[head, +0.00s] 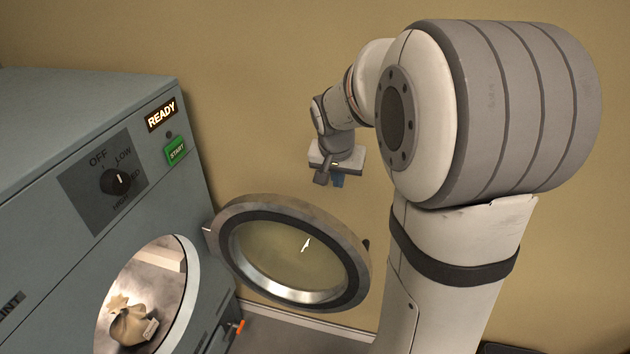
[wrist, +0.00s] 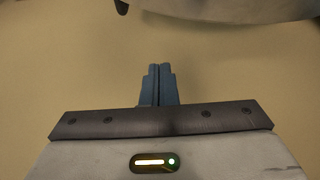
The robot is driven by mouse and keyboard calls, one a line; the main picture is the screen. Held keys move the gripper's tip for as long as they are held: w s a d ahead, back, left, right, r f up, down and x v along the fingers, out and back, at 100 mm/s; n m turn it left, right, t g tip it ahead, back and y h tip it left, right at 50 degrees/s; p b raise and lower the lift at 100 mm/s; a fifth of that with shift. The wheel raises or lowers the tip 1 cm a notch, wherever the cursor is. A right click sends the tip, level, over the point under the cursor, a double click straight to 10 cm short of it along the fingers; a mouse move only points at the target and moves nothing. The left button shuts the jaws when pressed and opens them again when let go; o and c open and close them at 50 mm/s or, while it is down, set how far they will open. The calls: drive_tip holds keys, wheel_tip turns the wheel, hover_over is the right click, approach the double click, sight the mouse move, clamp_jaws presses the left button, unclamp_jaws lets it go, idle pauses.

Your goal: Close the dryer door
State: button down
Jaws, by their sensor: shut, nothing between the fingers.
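The dryer (head: 70,200) stands at the left in the head view. Its round door (head: 245,207) is swung wide open to the right, its glass facing up at an angle. The round opening (head: 187,305) is uncovered, and a tan cloth bundle (head: 130,322) with a small tag lies inside. My gripper (head: 338,181) is above and behind the door's far edge in the head view, apart from it as far as I can tell. In the wrist view my gripper (wrist: 158,68) has its blue fingers together with nothing between them. A grey curved edge, probably the door (wrist: 225,8), shows at the top.
The dryer front has a dial (head: 116,181), a lit READY sign (head: 161,114) and a green START button (head: 177,151). An orange-tipped lever (head: 240,326) sits low by the dryer. A tan wall (head: 260,60) stands behind.

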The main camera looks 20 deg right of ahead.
drive_tip(key=w+d+x, duration=0.1)
drive_tip(key=x, duration=1)
drive_tip(key=s+a, duration=0.3)
drive_tip(key=shift+s+r+p, duration=0.35)
drive_tip(key=shift+p, duration=0.05)
drive_tip(key=shift+s+f, duration=0.1)
